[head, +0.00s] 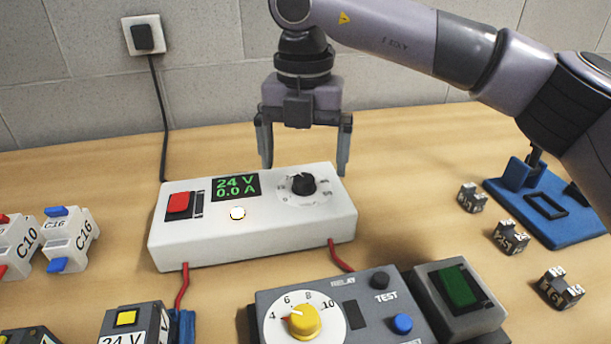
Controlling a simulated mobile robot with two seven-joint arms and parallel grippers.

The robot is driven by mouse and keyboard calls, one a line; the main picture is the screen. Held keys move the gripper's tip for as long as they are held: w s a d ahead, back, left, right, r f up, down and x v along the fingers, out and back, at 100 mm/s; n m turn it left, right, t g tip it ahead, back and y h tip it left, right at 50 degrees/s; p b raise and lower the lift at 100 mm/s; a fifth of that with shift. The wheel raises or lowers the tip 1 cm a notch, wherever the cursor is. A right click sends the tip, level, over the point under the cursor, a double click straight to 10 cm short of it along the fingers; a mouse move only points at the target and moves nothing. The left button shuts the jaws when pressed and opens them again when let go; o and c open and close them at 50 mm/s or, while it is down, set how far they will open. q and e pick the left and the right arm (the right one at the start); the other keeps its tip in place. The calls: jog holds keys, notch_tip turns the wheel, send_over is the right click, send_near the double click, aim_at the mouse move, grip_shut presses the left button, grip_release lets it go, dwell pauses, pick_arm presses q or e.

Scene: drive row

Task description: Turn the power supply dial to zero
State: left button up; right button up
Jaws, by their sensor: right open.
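The white power supply (252,247) stands on the table in the middle of the head view. Its black dial (303,184) sits at the right of its top face, inside a ring of small marks. The pointer setting is too small to read. The display (235,187) reads 24 V and 0.0 A, and a white light (237,213) glows below it. A red switch (179,204) is at its left. My right gripper (305,168) points down with fingers apart, above and behind the dial, holding nothing. My left gripper is not in view.
A grey relay tester with a yellow knob (303,321) stands in front, with a green-button box (460,288) beside it. Breakers (70,240) are at left. A blue fixture (560,222) and small grey blocks (510,237) are at right. A black cable (158,110) runs down the wall.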

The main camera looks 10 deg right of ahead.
aim_at(304, 183)
jog(key=shift+f+b, duration=0.8)
jog(key=shift+f, duration=0.4)
jog(key=shift+c, duration=0.3)
